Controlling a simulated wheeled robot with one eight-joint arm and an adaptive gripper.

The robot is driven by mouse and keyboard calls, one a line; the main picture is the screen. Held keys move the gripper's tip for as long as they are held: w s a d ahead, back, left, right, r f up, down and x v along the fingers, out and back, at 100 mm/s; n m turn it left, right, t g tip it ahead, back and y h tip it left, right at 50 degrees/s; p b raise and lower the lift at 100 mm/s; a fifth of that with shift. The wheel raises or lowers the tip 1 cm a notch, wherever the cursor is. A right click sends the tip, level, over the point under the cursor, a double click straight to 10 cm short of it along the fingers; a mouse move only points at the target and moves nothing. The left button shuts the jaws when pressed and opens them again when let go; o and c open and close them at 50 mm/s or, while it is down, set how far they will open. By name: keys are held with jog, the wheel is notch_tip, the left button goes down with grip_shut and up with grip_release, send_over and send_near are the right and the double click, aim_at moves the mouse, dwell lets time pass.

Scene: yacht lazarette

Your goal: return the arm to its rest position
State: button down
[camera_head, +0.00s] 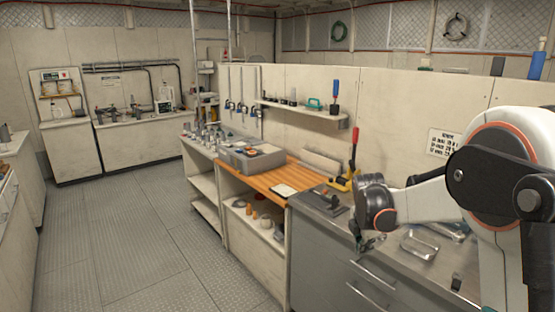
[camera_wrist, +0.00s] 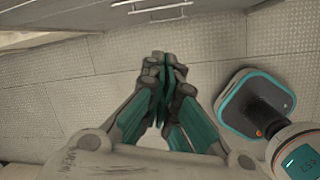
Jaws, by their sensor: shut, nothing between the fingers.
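My arm reaches in from the right in the head view, bent at the elbow, its end over the front edge of the grey steel counter (camera_head: 330,219). My gripper (camera_head: 368,246) hangs from the dark wrist joint beside that edge. In the wrist view my gripper (camera_wrist: 165,62) is shut with its fingertips together and nothing between them. Below it is the textured floor (camera_wrist: 210,45). My base and column show at the right of the wrist view.
A metal tray (camera_head: 420,243) lies on the counter near my forearm. A red-handled tool (camera_head: 353,155) stands behind my wrist. A wooden worktop (camera_head: 270,180) with a grey bin (camera_head: 240,160) is further left. The floor (camera_head: 150,235) at left is clear.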

jog(key=s+a+r+m+t, duration=0.1)
jog(key=s+a+r+m, duration=0.1)
jog(key=s+r+m, duration=0.5)
jog(key=s+a+r+m+t+y, duration=0.1)
jog(key=s+a+m, duration=0.1)
jog(key=s+m, duration=0.5)
jog(key=s+a+r+m+t, duration=0.2)
jog(key=s+m, duration=0.5)
jog(key=s, duration=1.2)
jog(key=shift+s+a+r+t+y, duration=0.3)
jog(key=shift+s+a+y, duration=0.1)
jog(key=shift+a, duration=0.3)
